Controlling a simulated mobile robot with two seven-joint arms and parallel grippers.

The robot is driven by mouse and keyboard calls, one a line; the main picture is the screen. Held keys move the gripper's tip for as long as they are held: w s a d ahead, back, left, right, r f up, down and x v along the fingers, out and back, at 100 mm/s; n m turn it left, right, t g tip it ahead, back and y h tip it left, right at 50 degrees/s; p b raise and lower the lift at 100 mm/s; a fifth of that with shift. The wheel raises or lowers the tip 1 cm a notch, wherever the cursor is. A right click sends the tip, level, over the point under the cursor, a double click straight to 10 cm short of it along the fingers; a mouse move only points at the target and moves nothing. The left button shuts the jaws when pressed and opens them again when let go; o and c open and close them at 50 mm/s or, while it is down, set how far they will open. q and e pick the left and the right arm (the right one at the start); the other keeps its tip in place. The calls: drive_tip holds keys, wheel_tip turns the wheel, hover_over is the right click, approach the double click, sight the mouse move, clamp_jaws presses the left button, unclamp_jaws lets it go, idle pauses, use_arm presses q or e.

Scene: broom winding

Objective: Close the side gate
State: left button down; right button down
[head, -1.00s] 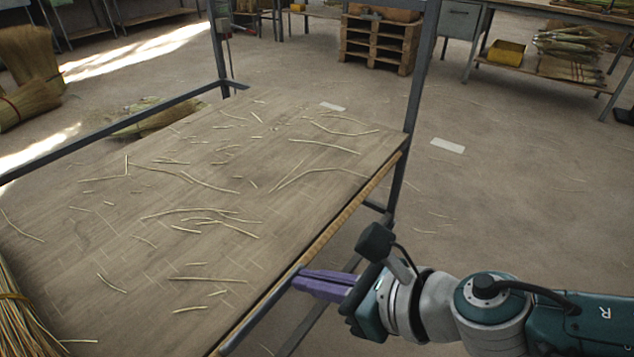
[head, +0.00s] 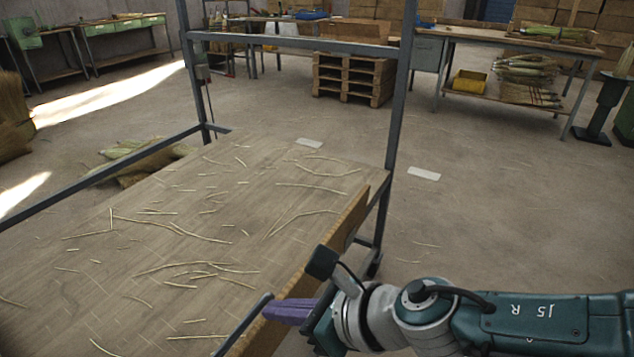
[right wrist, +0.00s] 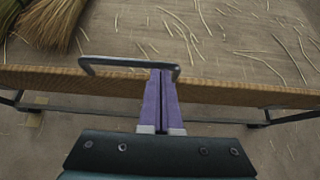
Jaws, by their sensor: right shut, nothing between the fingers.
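The side gate (head: 343,225) is a long wooden board along the right edge of the worktable (head: 165,245). Its far end stands a little above the tabletop beside the frame post. In the right wrist view the board (right wrist: 240,92) crosses the picture, with a dark bar handle (right wrist: 115,62) on it. My right gripper (head: 268,310) is shut with purple fingers and nothing between them. In the right wrist view its fingertips (right wrist: 160,73) are at the handle's right part, against or very close to the board; contact is unclear. My left gripper is out of view.
Loose straws (head: 200,268) lie over the tabletop. A grey metal post (head: 398,100) rises at the table's far right corner. Straw bundles (right wrist: 52,22) lie on the table in the right wrist view.

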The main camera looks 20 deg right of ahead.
drive_tip(key=shift+w+a+r, duration=0.15)
drive_tip(key=shift+w+a, duration=0.15)
drive_tip(key=shift+w, duration=0.2)
drive_tip(key=shift+w+a+r, duration=0.1)
drive_tip(key=shift+w+a, duration=0.2)
drive_tip(key=shift+w, duration=0.2)
